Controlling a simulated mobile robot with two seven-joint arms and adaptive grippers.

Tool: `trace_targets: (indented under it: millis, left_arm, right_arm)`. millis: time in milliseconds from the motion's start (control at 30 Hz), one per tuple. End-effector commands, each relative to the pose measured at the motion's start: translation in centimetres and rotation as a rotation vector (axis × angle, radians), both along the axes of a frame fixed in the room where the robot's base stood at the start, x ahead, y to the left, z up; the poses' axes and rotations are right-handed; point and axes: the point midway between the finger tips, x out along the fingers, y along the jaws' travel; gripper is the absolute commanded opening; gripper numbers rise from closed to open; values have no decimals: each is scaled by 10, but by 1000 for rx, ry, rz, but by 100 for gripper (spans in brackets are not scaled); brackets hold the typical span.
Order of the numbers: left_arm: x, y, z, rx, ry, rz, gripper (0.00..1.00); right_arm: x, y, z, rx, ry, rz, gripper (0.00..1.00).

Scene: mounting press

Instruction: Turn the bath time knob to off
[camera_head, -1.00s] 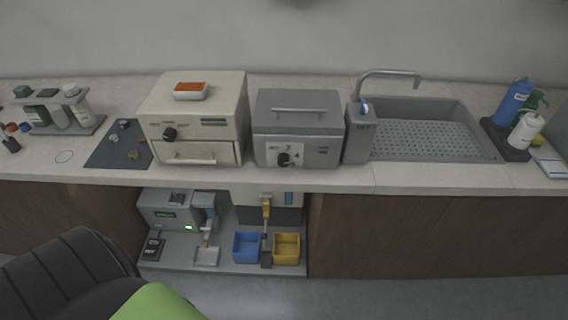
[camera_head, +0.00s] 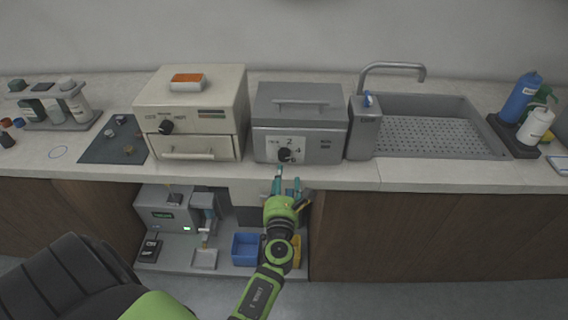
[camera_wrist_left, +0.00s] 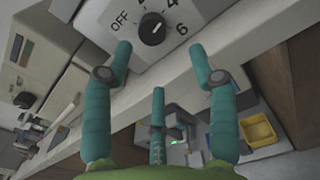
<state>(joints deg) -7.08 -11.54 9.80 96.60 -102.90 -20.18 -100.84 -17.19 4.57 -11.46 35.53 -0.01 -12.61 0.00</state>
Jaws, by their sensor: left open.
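The bath is a grey box (camera_head: 300,112) with a lid handle, standing on the counter. Its black time knob (camera_head: 285,154) sits on a pale dial plate on the front; in the left wrist view the knob (camera_wrist_left: 152,28) shows near the top, with OFF to its left and 4 and 6 to its right. A white mark on the knob appears to point toward the number side, not OFF. My left gripper (camera_head: 287,183) is open and empty, just below and in front of the knob, apart from it. Its spread teal fingers (camera_wrist_left: 165,68) show in the wrist view. My right gripper is out of view.
A cream oven-like box (camera_head: 193,95) with its own black knob stands left of the bath. The counter edge lies under the gripper. A blue bin (camera_head: 246,248) sits on the shelf below.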

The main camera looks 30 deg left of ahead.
Motion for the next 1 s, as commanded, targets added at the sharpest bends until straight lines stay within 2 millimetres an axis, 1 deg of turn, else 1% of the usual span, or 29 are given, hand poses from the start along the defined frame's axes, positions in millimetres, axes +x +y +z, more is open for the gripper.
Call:
trace_targets:
  millis: [33,100,167,400,500,633,900,967,1000]
  left_arm:
    - [1,3,7,34,0,7,58]
    - [5,7,11,57,3,11,58]
    - [11,10,11,59,3,10,58]
    - [43,29,11,55,4,8,58]
    - [53,35,10,55,4,7,58]
    - [59,40,9,54,4,8,58]
    - [60,40,9,51,4,8,58]
    - [60,40,9,51,4,8,34]
    - [60,40,9,51,4,8,18]
  right_arm:
    - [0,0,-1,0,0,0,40]
    - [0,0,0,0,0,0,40]
    - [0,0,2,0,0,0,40]
    - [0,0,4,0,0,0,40]
    - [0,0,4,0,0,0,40]
    - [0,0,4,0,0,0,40]
    - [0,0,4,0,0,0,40]
    - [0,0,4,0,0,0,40]
    - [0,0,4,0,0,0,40]
